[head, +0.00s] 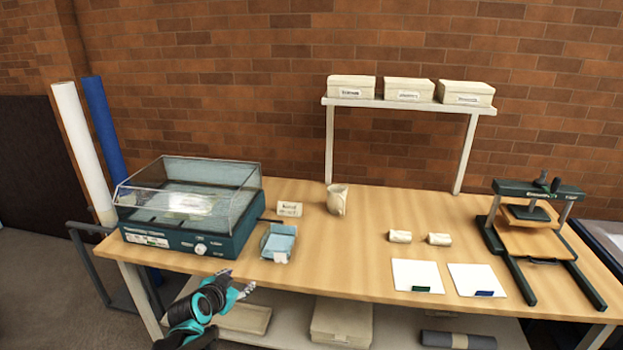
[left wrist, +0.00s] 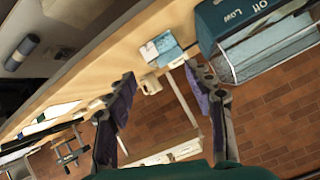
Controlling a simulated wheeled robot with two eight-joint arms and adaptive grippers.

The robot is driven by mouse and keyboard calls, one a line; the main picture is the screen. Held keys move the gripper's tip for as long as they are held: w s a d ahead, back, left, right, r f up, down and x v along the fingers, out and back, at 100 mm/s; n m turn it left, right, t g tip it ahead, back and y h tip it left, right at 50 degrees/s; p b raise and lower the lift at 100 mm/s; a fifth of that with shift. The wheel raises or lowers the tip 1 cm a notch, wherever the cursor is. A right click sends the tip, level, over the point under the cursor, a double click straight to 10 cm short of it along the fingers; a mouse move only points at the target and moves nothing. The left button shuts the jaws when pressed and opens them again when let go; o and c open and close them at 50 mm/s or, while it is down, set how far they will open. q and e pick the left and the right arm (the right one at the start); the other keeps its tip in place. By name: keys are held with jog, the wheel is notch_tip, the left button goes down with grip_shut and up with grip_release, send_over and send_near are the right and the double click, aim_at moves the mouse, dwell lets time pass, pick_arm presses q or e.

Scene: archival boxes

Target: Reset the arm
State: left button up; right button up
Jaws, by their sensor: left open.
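My left gripper (head: 232,286) is in front of the table's front edge, below the teal machine, in the head view. Its fingers are apart and nothing is between them. In the left wrist view the two dark fingers (left wrist: 160,85) stand wide open at either side, with the table and wall beyond them. My right gripper does not show in either view.
Three boxes sit on a raised shelf (head: 400,103). Boxes lie below.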

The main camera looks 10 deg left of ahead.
pick_arm(q)
jog(key=s+d+n+g, duration=0.2)
jog(key=s+d, duration=0.3)
jog(key=s, duration=0.7)
jog(key=s+d+n+g, duration=0.2)
jog(key=s+d, duration=0.3)
jog(key=s, duration=0.7)
jog(key=shift+s+d+n+g, duration=0.3)
jog(key=shift+s+d, duration=0.05)
jog(key=shift+d, duration=0.05)
jog(key=shift+r, duration=0.1)
